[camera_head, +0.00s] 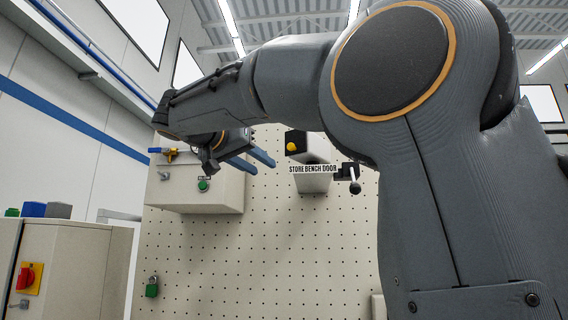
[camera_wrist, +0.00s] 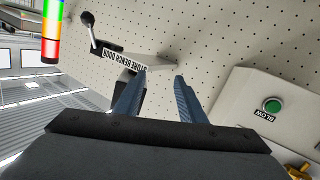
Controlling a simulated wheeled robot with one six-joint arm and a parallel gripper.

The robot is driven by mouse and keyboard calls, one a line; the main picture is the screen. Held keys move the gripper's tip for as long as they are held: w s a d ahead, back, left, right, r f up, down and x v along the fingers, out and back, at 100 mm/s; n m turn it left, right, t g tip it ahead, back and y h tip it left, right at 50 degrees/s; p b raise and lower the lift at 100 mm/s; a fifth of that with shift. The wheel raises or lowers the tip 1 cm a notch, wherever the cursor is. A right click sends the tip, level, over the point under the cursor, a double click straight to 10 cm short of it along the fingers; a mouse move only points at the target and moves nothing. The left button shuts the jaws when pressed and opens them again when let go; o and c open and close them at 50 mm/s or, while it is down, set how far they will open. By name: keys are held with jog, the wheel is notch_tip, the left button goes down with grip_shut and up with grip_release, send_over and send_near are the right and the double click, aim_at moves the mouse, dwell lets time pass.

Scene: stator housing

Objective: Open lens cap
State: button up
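My gripper (camera_head: 262,166) is open and empty, with its two blue fingers apart in front of the pegboard; it also shows in the wrist view (camera_wrist: 160,77). In the head view, a pale box with a black end face (camera_head: 312,148) and a yellow knob (camera_head: 291,147) is right of the fingers. I cannot tell whether this is the lens unit, and no part is clearly a lens cap. Below it is a sign reading STORE BENCH DOOR (camera_head: 313,169), seen upside down in the wrist view (camera_wrist: 137,61). The fingers appear clear of everything.
A beige wall box (camera_head: 215,193) carries a green button (camera_head: 203,185), labelled BLOW in the wrist view, and a brass valve (camera_head: 170,155). A black ball-ended lever (camera_head: 355,187) is beside the sign. A green padlock (camera_head: 152,289) hangs low left. The pegboard's lower middle (camera_head: 270,260) is clear.

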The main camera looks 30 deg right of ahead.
aim_at(290, 146)
jog(key=s+d+r+m+h, duration=0.1)
jog(key=s+r+m+h, duration=0.2)
jog(key=r, duration=0.4)
jog(key=shift+g+y, duration=0.4)
jog(key=shift+y, duration=0.1)
jog(key=p+x, duration=0.1)
jog(key=x, duration=0.2)
jog(key=p+x, duration=0.1)
jog(key=x, duration=0.2)
jog(key=shift+s+d+p, duration=0.15)
jog(key=shift+d+p, duration=0.15)
jog(key=shift+p, duration=0.05)
jog(key=shift+d, duration=0.35)
jog(key=shift+w, duration=0.25)
jog(key=shift+c, duration=0.2)
grip_shut()
